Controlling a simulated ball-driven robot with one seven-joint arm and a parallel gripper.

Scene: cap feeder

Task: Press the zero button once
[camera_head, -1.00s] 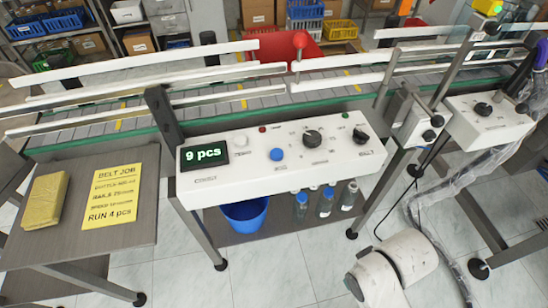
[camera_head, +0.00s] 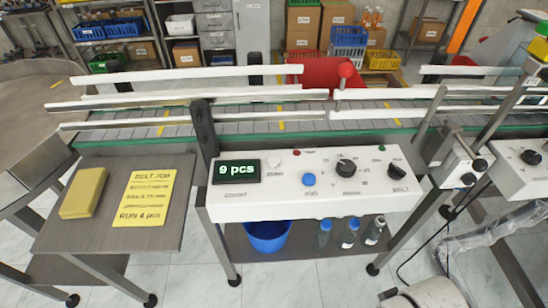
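The white control panel (camera_head: 290,205) stands in front of the conveyor. Its dark display (camera_head: 236,170) reads "9 pcs" in green. Right of the display is a pale white round button (camera_head: 274,162). A larger blue button (camera_head: 309,180) sits lower and further right. The small lettering beside the white button is too faint to read, so I cannot tell for certain which button is marked zero. My gripper is out of view. Only a white rounded part, likely my own arm, shows at the bottom right, clear of the panel.
Two black knobs (camera_head: 346,167) and small red and green lights are on the panel. A yellow "BELT JOB" note (camera_head: 145,199) and yellow block (camera_head: 83,193) lie on the left side table. A blue bin (camera_head: 268,236) and bottles stand below. Cables and tubing hang right.

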